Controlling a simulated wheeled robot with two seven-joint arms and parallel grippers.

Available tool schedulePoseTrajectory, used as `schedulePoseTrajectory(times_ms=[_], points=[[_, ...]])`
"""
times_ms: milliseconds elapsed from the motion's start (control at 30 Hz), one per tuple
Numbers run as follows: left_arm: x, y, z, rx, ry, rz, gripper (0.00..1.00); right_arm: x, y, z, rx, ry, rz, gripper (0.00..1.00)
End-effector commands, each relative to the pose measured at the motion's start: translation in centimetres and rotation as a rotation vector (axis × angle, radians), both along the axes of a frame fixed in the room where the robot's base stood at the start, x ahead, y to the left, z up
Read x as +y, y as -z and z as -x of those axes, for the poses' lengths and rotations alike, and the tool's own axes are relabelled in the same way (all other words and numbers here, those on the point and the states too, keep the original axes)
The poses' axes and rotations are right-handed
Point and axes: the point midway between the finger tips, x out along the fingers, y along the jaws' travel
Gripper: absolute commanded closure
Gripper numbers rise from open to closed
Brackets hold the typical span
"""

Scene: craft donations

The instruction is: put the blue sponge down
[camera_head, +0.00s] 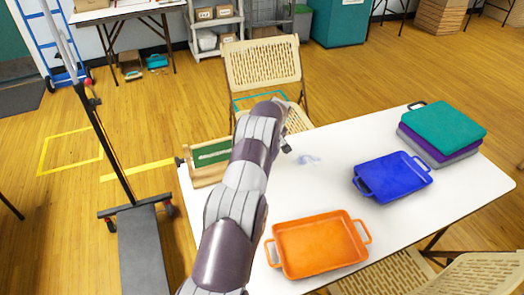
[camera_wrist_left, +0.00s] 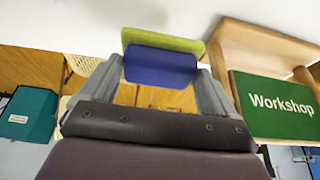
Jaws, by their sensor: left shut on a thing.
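My left gripper (camera_wrist_left: 160,75) is shut on the blue sponge (camera_wrist_left: 160,67) in the left wrist view. The sponge is a blue block with a green layer (camera_wrist_left: 165,41) along one side, held between the two grey fingers. The white table (camera_wrist_left: 225,12) shows beyond it; I cannot tell whether the sponge touches the table. In the head view my left arm reaches over the table's left part, and the arm hides the sponge and most of the gripper. My right gripper is not in view.
A wooden box with a green Workshop panel (camera_wrist_left: 275,104) is beside the sponge. A folding chair (camera_head: 262,65) stands behind.

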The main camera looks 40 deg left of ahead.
Motion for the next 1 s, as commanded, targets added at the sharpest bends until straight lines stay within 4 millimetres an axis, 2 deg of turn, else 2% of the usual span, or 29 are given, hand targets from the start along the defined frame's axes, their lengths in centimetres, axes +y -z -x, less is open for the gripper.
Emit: schedulePoseTrajectory(times_ms=[133,400,800,833,1000], points=[[1.5,0.8,0.2,-0.003,0.001,-0.001,0.35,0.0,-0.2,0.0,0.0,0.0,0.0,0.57],[1.6,4.8,0.2,-0.002,0.002,-0.001,0.35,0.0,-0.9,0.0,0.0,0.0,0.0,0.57],[1.6,5.5,0.2,-0.003,0.002,-0.001,0.35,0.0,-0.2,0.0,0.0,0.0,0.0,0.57],[1.6,5.3,0.2,-0.002,0.002,-0.001,0.01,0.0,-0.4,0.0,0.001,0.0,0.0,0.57],[1.6,5.3,0.2,-0.001,0.003,0.0,0.0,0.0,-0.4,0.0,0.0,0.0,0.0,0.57]])
